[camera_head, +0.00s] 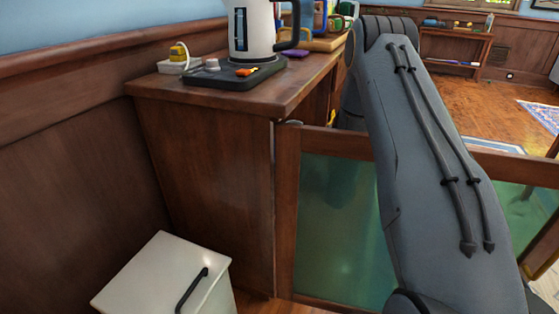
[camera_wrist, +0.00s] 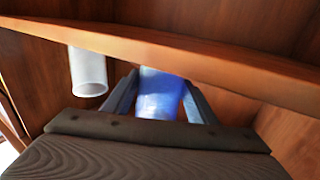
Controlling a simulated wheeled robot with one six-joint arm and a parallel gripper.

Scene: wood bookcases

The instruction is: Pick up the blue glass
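The blue glass (camera_wrist: 160,95) shows in the middle of the wrist view, between the two fingers of my gripper (camera_wrist: 160,88). The fingers are apart, one on each side of the glass and very close to it. I cannot tell whether they press on it. The lower part of the glass in the picture is cut off by the dark gripper body. In the head view neither the glass nor my gripper shows; my grey arm covers the right half.
A pale clear glass (camera_wrist: 88,72) is left of my gripper. A wooden shelf edge (camera_wrist: 180,57) runs across close by. In the head view, a wooden cabinet (camera_head: 215,180) bears a kettle (camera_head: 262,30), a greenish glass door (camera_head: 335,230) is beside it, and a white box (camera_head: 165,270) stands at lower left.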

